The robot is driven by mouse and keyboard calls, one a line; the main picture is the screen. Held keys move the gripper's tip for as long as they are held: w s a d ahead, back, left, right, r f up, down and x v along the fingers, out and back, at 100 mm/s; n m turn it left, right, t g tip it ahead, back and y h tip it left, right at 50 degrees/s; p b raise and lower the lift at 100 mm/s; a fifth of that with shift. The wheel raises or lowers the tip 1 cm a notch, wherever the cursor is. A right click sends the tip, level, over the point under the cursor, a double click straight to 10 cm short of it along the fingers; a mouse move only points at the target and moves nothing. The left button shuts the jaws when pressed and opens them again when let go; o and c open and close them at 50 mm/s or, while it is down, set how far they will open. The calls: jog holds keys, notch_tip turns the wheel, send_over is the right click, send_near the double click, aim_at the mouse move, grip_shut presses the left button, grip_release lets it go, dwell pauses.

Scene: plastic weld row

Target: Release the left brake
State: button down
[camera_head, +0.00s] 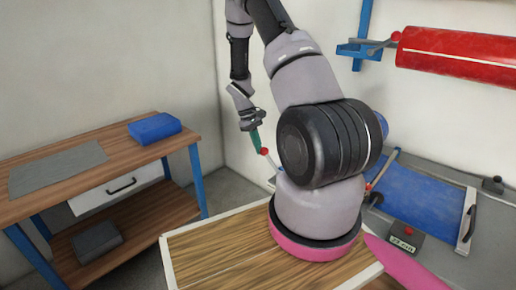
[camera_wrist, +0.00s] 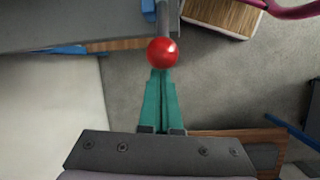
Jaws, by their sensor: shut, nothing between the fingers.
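A red ball knob (camera_head: 264,151) shows in the head view, just below the fingertips of my gripper (camera_head: 257,141). In the wrist view the knob (camera_wrist: 163,51) sits on the end of a grey rod (camera_wrist: 162,14), right at the tips of my gripper (camera_wrist: 160,74). The green fingers are shut together and hold nothing. I cannot tell whether they touch the knob. In the head view my arm hides most of the lever behind it. A second small red knob (camera_head: 368,187) shows right of my arm.
A red roll (camera_head: 460,57) hangs on a blue wall bracket (camera_head: 358,50). A blue sheet (camera_head: 425,196) lies on the grey machine bed, with a display box (camera_head: 405,240) in front. A wooden bench (camera_head: 100,160) on the left bears a blue box (camera_head: 154,128).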

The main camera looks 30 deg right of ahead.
jog(key=shift+s+r+t, duration=0.2)
jog(key=shift+r+t, duration=0.1)
jog(key=shift+r, duration=0.05)
